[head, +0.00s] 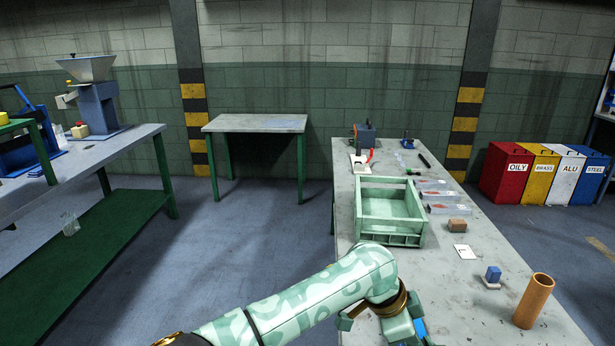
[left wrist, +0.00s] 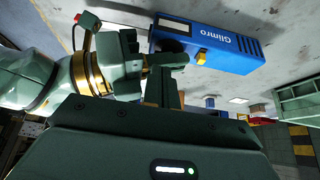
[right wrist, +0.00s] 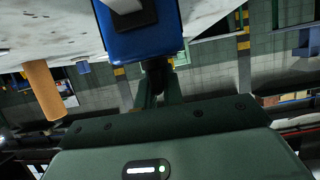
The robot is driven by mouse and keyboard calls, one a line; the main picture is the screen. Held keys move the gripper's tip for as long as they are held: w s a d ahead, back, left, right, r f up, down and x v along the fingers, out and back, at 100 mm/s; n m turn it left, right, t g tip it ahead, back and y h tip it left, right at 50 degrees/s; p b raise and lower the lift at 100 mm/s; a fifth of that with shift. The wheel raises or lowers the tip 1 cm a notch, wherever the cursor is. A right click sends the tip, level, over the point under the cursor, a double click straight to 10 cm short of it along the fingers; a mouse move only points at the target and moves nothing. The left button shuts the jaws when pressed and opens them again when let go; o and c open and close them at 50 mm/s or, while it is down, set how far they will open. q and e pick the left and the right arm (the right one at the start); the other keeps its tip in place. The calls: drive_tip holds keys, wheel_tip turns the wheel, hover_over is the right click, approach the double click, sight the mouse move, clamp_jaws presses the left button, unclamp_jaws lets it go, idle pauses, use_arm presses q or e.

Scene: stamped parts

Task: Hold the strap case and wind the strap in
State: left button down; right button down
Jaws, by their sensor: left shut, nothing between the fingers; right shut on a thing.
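The strap case is a blue box (left wrist: 225,48) lettered "Glimro", with a yellow knob (left wrist: 201,58) on its side, in the left wrist view. It also shows large at the top of the right wrist view (right wrist: 142,42), and a small blue piece shows at the head view's bottom edge (head: 421,327). My right gripper (right wrist: 158,82) is shut on a black part at the case's near end. My left gripper (left wrist: 165,84) is shut and empty, close to the case and knob.
The workbench (head: 480,310) holds a green crate (head: 390,236), a brown tube (head: 533,300), a small blue block (head: 493,273), a brown block (head: 457,225) and a white card (head: 465,251). Colored bins (head: 540,173) stand at the right. Bare bench surface lies between these things.

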use_arm(q)
drive_tip(key=shift+r, duration=0.75)
wheel_tip(320, 180, down, 6)
idle(0.5)
drive_tip(key=shift+s+a, duration=0.1)
drive_tip(key=shift+d, duration=0.5)
idle(0.7)
wheel_tip(320, 180, up, 6)
drive_tip(key=shift+a, duration=0.4)
idle(0.3)
